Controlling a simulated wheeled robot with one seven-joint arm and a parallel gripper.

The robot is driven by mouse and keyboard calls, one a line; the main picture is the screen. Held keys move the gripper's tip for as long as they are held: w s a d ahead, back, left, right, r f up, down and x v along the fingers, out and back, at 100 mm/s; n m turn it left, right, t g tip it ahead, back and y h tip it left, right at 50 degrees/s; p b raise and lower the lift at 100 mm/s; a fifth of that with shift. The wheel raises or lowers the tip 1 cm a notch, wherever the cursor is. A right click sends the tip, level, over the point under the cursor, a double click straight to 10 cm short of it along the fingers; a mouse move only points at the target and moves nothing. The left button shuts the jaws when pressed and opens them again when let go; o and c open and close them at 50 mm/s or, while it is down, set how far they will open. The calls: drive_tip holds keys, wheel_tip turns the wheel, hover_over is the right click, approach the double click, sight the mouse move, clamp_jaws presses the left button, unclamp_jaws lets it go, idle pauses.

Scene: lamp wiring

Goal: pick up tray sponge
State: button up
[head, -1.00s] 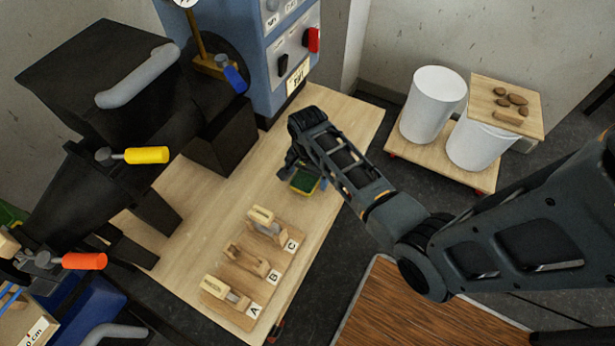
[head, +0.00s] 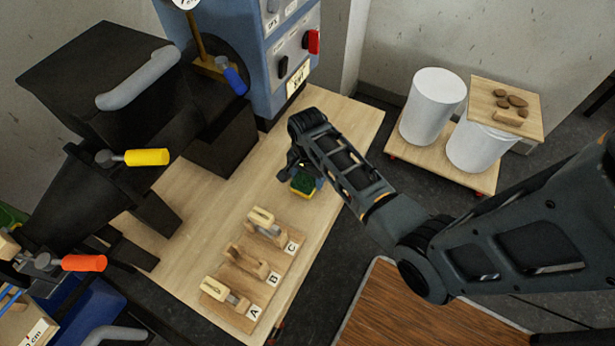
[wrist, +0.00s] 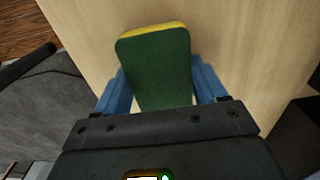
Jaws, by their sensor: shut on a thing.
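The sponge (head: 302,184) is a block with a dark green face and a yellow layer under it, at the right edge of the wooden bench. In the wrist view the sponge (wrist: 158,60) stands between two blue fingers, its green face towards the camera and a yellow edge at the far end. My gripper (wrist: 158,88) is shut on it, one finger at each side. In the head view my gripper (head: 303,180) is partly hidden by my own wrist. Any gap between sponge and bench is too small to tell.
A wooden board (head: 238,305) with several wooden-handled tools in places A, B and C lies nearer on the bench (head: 205,210). A blue machine (head: 285,60) stands behind, and dark machinery (head: 110,75) is at left. White bins (head: 433,105) stand on a low platform at right.

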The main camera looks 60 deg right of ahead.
sight(307, 177)
drive_tip(key=shift+r, duration=0.45)
wheel_tip(307, 177, up, 3)
drive_tip(key=shift+f, duration=0.2)
drive_tip(key=s+d+r, duration=0.2)
drive_tip(key=s, duration=0.1)
drive_tip(key=s+d+r, duration=0.2)
drive_tip(key=s+r, duration=0.1)
drive_tip(key=s+d+r, duration=0.2)
drive_tip(key=s, duration=0.2)
drive_tip(key=shift+r, duration=0.2)
drive_tip(key=shift+c, duration=0.6)
drive_tip(key=o, duration=0.5)
drive_tip(key=c, duration=0.4)
drive_tip(key=shift+o, duration=0.2)
